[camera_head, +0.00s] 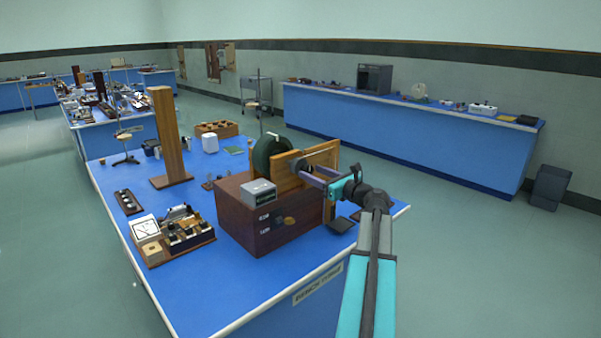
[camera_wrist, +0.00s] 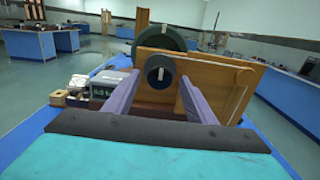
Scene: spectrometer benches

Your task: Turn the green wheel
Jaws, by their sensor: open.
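The dark green wheel (camera_head: 270,152) stands upright on a wooden box (camera_head: 245,218) on the near blue bench, partly hidden by a wooden panel. In the wrist view its upper rim (camera_wrist: 158,38) rises above the panel (camera_wrist: 220,75). A round black knob (camera_wrist: 160,70) with a grey centre sits on the panel's near face. My gripper (camera_head: 306,172) is open and points at the panel. In the wrist view its purple fingers stand left and right of the knob, apart from each other. I cannot tell whether they touch it.
A grey labelled box (camera_head: 259,192) sits on the wooden box, left of my gripper. A tall wooden post (camera_head: 167,135) stands further left. A tray of small parts (camera_head: 178,238) lies at the bench's left edge. The floor between the benches is clear.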

